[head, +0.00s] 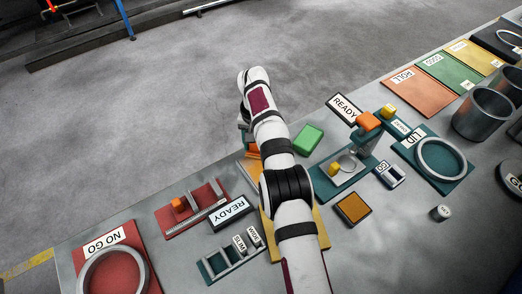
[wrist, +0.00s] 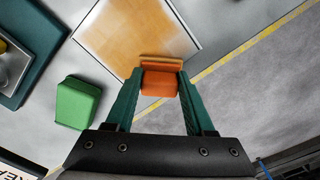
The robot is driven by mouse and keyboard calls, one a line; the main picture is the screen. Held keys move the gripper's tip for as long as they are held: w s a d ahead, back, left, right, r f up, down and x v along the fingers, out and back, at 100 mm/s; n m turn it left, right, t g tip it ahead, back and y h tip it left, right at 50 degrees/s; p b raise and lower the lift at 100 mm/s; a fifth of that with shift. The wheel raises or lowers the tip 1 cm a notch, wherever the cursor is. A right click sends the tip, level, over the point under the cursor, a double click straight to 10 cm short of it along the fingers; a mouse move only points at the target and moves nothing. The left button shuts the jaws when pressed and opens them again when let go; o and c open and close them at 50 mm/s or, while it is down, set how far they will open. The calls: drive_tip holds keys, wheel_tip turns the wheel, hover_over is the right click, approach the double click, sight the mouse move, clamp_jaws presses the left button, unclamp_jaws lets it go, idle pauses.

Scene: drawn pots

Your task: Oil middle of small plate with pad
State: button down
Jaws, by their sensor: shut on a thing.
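My gripper (wrist: 160,76) has its two green fingers shut on an orange pad (wrist: 162,84) in the wrist view. The pad has a flat, wider orange strip at its far side. A tan, square plate (wrist: 138,30) with a pale rim lies just beyond the pad. The pad overlaps its near edge in the picture; I cannot tell if they touch. The plate's surface has paler streaks.
A green block (head: 309,138) lies to the right of my arm, also left of the gripper in the wrist view (wrist: 77,103). A teal stand (head: 342,178), an orange-topped tray (head: 353,208) and a red fixture (head: 196,208) are close by. Grey bench shows between them.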

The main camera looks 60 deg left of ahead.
drive_tip(key=shift+a, duration=0.3)
drive_tip(key=shift+d+r, duration=0.1)
drive_tip(key=shift+d, duration=3.75)
drive_tip(key=shift+r, duration=2.9)
wheel_tip(320, 180, up, 3)
